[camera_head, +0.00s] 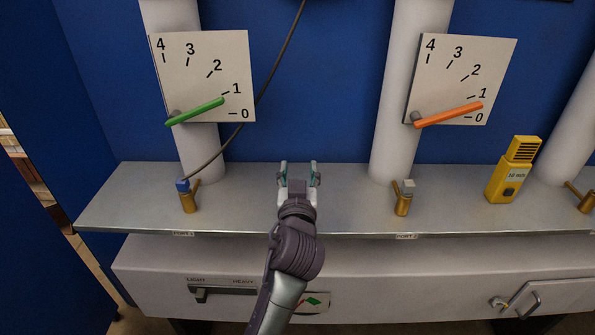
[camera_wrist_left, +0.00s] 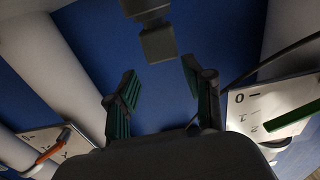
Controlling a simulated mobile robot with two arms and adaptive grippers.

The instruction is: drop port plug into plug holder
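A brass port (camera_head: 189,199) on the left of the metal shelf has a blue plug (camera_head: 183,185) with a dark cable at its top. A second brass port (camera_head: 402,205) on the right carries a small pale grey cap (camera_head: 407,187), which may be a port plug. My left gripper (camera_head: 299,176) is over the shelf between the two ports, touching neither. Its green-padded fingers are apart; they also show apart and empty in the left wrist view (camera_wrist_left: 160,90). I cannot make out which thing is the plug holder. My right gripper is not in view.
White columns carry two gauges, one with a green pointer (camera_head: 195,111), one with an orange pointer (camera_head: 448,115). A yellow meter (camera_head: 512,172) stands on the shelf (camera_head: 340,205) at right. A grey block (camera_wrist_left: 157,42) of unclear identity shows in the wrist view.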

